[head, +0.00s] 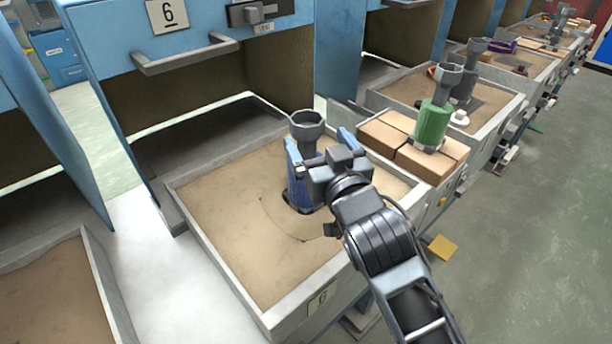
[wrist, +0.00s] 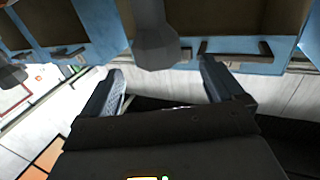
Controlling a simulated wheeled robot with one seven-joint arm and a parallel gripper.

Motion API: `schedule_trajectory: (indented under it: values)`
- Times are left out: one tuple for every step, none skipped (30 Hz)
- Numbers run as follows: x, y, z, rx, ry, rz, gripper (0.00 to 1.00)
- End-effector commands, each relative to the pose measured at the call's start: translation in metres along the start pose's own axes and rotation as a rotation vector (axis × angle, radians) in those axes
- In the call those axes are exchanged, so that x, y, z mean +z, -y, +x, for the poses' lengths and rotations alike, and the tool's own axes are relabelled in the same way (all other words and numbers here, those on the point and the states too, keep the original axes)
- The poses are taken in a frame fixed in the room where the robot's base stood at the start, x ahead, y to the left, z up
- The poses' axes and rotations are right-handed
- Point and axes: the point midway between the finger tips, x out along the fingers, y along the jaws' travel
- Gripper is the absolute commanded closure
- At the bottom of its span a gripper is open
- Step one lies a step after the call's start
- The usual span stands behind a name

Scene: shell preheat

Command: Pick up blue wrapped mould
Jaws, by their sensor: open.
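The blue wrapped mould (head: 297,192) stands upright in the sandy tray numbered 6 (head: 222,255), with a grey flared cup on top. My gripper (head: 319,146) is open at the mould's near right side, its two fingers pointing toward it around the height of the grey cup's neck. My forearm and gripper hide part of the mould's right side. In the wrist view, a dark grey part of the mould (wrist: 156,38) shows at the top, beyond and between the open fingertips (wrist: 161,72). Contact cannot be told.
Tan blocks (head: 385,135) lie at the tray's back right, with a green wrapped mould (head: 432,126) standing on them. More trays with grey-topped moulds run to the far right. The blue oven front numbered 6 (head: 105,40) stands behind the tray. The tray's left half is clear.

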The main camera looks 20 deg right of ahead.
Motion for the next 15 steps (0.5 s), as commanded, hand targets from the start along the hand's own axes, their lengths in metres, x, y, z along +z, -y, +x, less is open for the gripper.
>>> schedule_trajectory:
  values:
    - [-0.001, 0.0, 0.005, 0.001, -0.001, 0.0, 0.05]
    - [-0.001, 0.0, 0.008, 0.001, -0.001, 0.0, 0.05]
    - [-0.001, 0.0, 0.012, 0.001, -0.001, -0.001, 0.05]
    - [-0.001, 0.0, 0.015, 0.001, -0.001, -0.001, 0.05]
    - [-0.001, -0.001, 0.019, 0.001, -0.001, -0.001, 0.05]
    - [-0.001, -0.001, 0.022, 0.001, -0.001, -0.001, 0.05]
    - [-0.001, -0.001, 0.025, 0.001, -0.001, -0.001, 0.05]
    - [-0.001, -0.001, 0.028, 0.001, 0.0, -0.001, 0.05]
    - [-0.001, -0.002, 0.032, 0.001, 0.0, -0.001, 0.05]
    - [-0.001, -0.002, 0.036, 0.002, 0.0, -0.001, 0.05]
    - [-0.001, -0.003, 0.04, 0.002, 0.0, -0.001, 0.05]
    - [0.0, -0.003, 0.046, 0.002, 0.0, -0.001, 0.05]
    - [0.0, -0.004, 0.051, 0.002, -0.001, -0.001, 0.05]
    - [0.0, -0.004, 0.055, 0.001, -0.001, -0.001, 0.05]
    - [0.001, -0.004, 0.061, 0.001, -0.001, -0.001, 0.05]
